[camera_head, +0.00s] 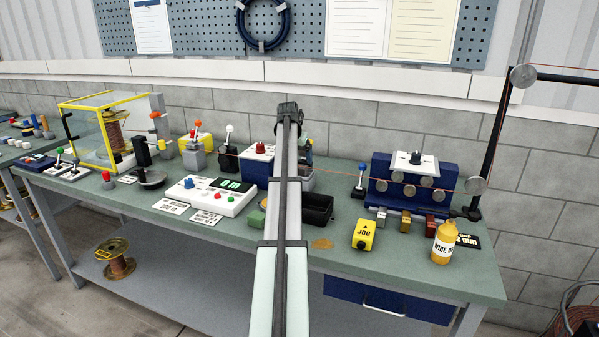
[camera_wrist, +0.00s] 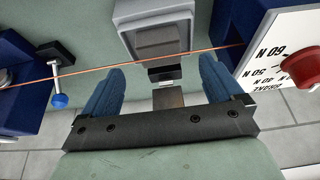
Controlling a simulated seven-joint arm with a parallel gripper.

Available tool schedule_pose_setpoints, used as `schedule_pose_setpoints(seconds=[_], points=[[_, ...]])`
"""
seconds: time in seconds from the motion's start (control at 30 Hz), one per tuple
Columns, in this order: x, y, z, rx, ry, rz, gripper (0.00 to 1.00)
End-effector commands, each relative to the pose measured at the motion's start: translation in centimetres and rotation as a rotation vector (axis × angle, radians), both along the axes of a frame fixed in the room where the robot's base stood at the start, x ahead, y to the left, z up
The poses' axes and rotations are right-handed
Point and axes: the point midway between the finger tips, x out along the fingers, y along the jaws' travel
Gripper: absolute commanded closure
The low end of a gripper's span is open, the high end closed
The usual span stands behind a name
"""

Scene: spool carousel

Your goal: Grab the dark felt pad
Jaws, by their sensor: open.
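A small dark block (camera_wrist: 165,74), which looks like the felt pad, is at the near edge of a grey box in the wrist view. A grey metal piece (camera_wrist: 168,98) shows just below it. My gripper (camera_wrist: 161,67) is open, its two blue fingers to the left and right of the dark block in the picture. I see no contact; the height between fingers and block is hard to tell. In the head view my own arm covers most of this spot, and I cannot make out the pad there.
An orange wire (camera_wrist: 110,74) crosses the wrist view near the fingertips. The grey box (camera_wrist: 121,22) lies beyond them, and a white scale plate with a red knob (camera_wrist: 302,70) is at right. In the head view a black tray (camera_head: 319,209) and a yellow JOG box (camera_head: 363,235) stand nearby.

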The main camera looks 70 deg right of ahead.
Motion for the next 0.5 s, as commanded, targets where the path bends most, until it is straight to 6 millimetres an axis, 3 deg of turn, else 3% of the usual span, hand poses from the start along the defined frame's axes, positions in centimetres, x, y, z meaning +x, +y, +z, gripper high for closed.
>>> schedule_pose_setpoints(seconds=[0.5], points=[[0.0, -2.0, -4.6, 0.000, -0.001, 0.000, 0.06]])
